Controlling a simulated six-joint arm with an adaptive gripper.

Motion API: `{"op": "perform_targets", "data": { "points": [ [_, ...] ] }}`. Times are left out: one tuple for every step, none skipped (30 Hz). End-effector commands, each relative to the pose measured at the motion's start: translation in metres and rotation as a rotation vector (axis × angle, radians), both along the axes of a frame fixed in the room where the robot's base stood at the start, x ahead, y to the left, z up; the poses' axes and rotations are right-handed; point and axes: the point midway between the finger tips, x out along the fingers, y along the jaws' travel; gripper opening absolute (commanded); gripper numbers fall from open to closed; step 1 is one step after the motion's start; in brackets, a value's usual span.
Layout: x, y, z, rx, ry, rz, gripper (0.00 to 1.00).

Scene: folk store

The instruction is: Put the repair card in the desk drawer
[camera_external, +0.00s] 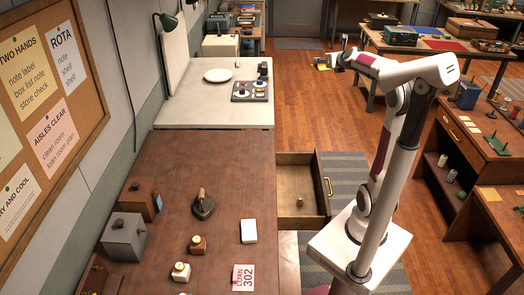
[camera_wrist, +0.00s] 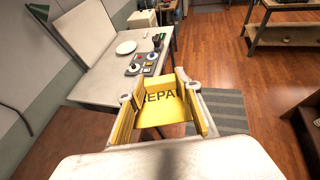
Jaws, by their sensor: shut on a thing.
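The yellow repair card (camera_wrist: 172,106), with "REPA" legible on it, is between the fingers of my gripper (camera_wrist: 163,100) in the wrist view. In the external view my gripper (camera_external: 340,58) is raised at the top middle, shut on the card (camera_external: 322,63), whose yellow shows beside the fingers. The desk drawer (camera_external: 293,172) stands open at the right side of the brown desk (camera_external: 165,167). A small brass thing (camera_external: 300,202) lies inside it, and the rest of its visible floor is bare. My gripper is well above and beyond the drawer, apart from it.
A pale table (camera_external: 205,107) with a plate (camera_external: 217,75) and control panel (camera_external: 252,91) adjoins the desk.

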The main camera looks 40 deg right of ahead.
Motion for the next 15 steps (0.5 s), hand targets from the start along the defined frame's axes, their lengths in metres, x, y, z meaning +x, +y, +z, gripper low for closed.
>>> {"op": "perform_targets", "data": {
  "points": [
    [0.012,0.002,-0.003,0.003,0.001,0.018,0.23],
    [0.019,0.003,-0.004,0.002,0.001,0.029,0.23],
    [0.028,0.005,-0.005,0.002,0.001,0.043,0.23],
    [0.034,0.007,-0.007,0.003,0.001,0.053,0.23],
    [0.041,0.009,-0.008,0.002,0.002,0.065,0.23],
    [0.049,0.011,-0.009,0.002,0.001,0.079,0.23],
    [0.056,0.013,-0.011,0.003,0.002,0.089,0.23],
    [0.062,0.015,-0.012,0.002,0.001,0.100,0.23],
    [0.071,0.018,-0.015,0.003,0.002,0.115,0.23],
    [0.077,0.020,-0.016,0.002,0.002,0.126,0.23],
    [0.084,0.022,-0.018,0.003,0.002,0.136,0.23],
    [0.093,0.025,-0.020,0.003,0.002,0.150,0.23],
    [0.099,0.027,-0.022,0.001,0.001,0.162,0.23],
    [0.106,0.030,-0.024,0.003,0.002,0.172,0.23],
    [0.114,0.033,-0.026,0.002,0.002,0.187,0.23]
  ]
}}
